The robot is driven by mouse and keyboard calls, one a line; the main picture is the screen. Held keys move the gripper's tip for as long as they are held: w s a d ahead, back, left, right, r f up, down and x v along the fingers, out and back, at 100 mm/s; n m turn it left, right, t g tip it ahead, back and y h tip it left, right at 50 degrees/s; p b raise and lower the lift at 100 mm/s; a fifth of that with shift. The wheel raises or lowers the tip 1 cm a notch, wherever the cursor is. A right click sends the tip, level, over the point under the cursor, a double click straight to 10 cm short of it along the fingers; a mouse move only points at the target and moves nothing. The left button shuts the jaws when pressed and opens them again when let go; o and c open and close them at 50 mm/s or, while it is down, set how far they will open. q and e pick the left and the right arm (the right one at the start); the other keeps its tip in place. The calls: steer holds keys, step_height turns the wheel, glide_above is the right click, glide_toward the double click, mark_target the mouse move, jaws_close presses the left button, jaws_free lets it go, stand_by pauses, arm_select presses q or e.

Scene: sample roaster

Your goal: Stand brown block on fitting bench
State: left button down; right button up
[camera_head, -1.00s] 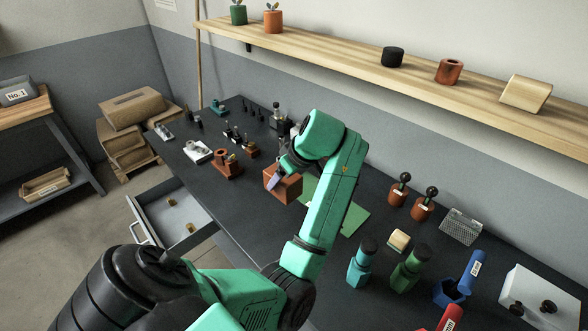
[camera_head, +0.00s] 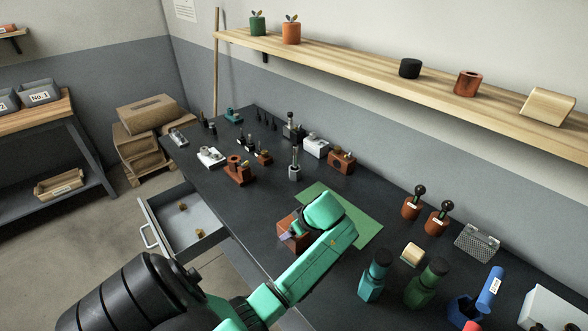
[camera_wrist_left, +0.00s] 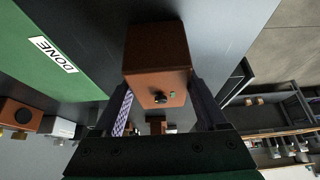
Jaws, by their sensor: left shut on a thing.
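A brown block (camera_head: 291,230) is between the fingers of my left gripper (camera_head: 296,238), near the front edge of the long dark bench (camera_head: 262,205). My forearm hides part of it. In the left wrist view the brown block (camera_wrist_left: 157,55) fills the space between the fingers of my left gripper (camera_wrist_left: 162,108); a dark knob and a small green spot show on its near face. The gripper is shut on it. Whether the block touches the bench top, I cannot tell. My right gripper is not in view.
A green mat (camera_head: 360,222) lies right of the block; its label reads DONE (camera_wrist_left: 54,54) in the wrist view. Other brown pieces (camera_head: 237,171) (camera_head: 341,161) stand farther back. An open drawer (camera_head: 195,236) juts out at the front. Bottles (camera_head: 373,279) stand at right.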

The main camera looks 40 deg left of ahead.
arm_select(q)
jaws_free()
steer(key=shift+s, duration=0.1)
steer(key=shift+r, duration=0.1)
steer(key=b+v, duration=0.1)
steer(key=v, duration=0.5)
steer(key=shift+d+r+b, duration=0.2)
steer(key=shift+d+b, duration=0.05)
steer(key=shift+b, duration=0.1)
steer(key=v, duration=0.5)
steer(key=shift+r+p, duration=0.25)
steer(key=shift+p, duration=0.15)
steer(key=shift+f, duration=0.1)
